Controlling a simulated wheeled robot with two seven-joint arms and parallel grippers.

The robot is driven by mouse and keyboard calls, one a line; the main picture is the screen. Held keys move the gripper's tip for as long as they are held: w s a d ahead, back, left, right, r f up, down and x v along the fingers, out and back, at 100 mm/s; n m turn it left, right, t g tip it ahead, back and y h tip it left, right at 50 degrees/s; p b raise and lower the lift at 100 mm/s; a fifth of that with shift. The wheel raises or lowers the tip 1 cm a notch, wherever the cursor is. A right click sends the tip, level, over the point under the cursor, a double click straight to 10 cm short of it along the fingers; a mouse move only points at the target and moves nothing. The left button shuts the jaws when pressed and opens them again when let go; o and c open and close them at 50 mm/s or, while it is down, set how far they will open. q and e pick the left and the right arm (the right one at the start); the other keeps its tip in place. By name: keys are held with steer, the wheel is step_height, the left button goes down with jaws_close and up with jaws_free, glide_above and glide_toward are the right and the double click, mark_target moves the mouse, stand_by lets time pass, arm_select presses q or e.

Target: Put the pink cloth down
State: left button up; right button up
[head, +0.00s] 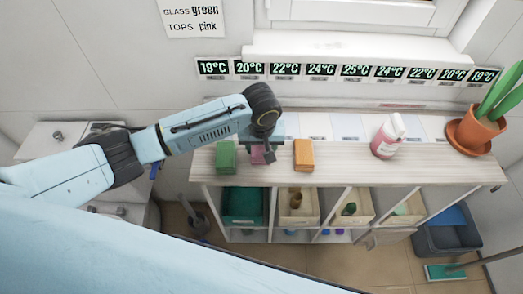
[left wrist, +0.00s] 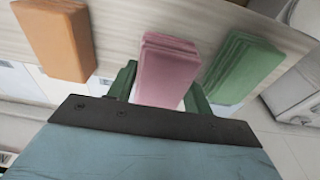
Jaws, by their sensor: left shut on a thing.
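The pink cloth (left wrist: 166,72) is a folded block between the fingers of my left gripper (left wrist: 158,88) in the left wrist view. The gripper is shut on it. In the head view the pink cloth (head: 258,154) shows partly behind my left gripper (head: 263,156), over the top of the pale wooden cart (head: 345,160). The cloth is between a green cloth and an orange cloth. I cannot tell whether its underside touches the top. My right gripper is not in view.
The green cloth (head: 226,158) and the orange cloth (head: 304,155) stand close on either side. The top between the orange cloth and the bottle is clear.

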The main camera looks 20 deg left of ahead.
mark_target(262, 150)
arm_select(q)
steer(key=shift+f, duration=1.25)
steer(key=o, duration=0.9)
steer(key=shift+o, duration=0.2)
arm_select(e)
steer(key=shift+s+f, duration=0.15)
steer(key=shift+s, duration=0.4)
arm_select(q)
steer(key=r, duration=0.4)
steer(key=s+r+p, duration=0.1)
steer(key=r, duration=0.7)
steer(key=shift+s+d+r, duration=0.15)
steer(key=shift+s+d, duration=0.15)
steer(key=shift+s, duration=0.1)
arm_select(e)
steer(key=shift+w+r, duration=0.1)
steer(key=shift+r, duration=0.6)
